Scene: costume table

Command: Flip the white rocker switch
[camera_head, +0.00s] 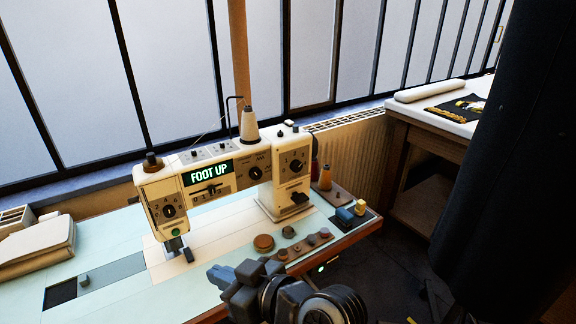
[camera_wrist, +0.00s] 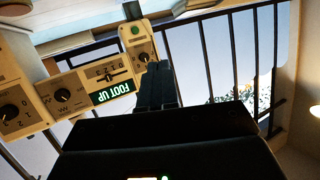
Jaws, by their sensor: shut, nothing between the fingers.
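The cream sewing machine (camera_head: 222,172) stands on the pale table, with a lit green "FOOT UP" display (camera_head: 208,172) and several black dials. I cannot clearly make out a white rocker switch in either view. My gripper (camera_head: 217,275) is over the front of the table, apart from the machine. In the wrist view, the fingers of my gripper (camera_wrist: 158,72) are together and empty, and they overlap part of the machine's face (camera_wrist: 85,85), which appears upside down.
Spools and round pieces (camera_head: 290,245) lie at the table's right front. A thread cone (camera_head: 249,125) stands on the machine. Folded cloth (camera_head: 35,248) lies at left. A dark curtain (camera_head: 505,160) hangs at right. A second table (camera_head: 430,140) stands behind. The left front tabletop is mostly clear.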

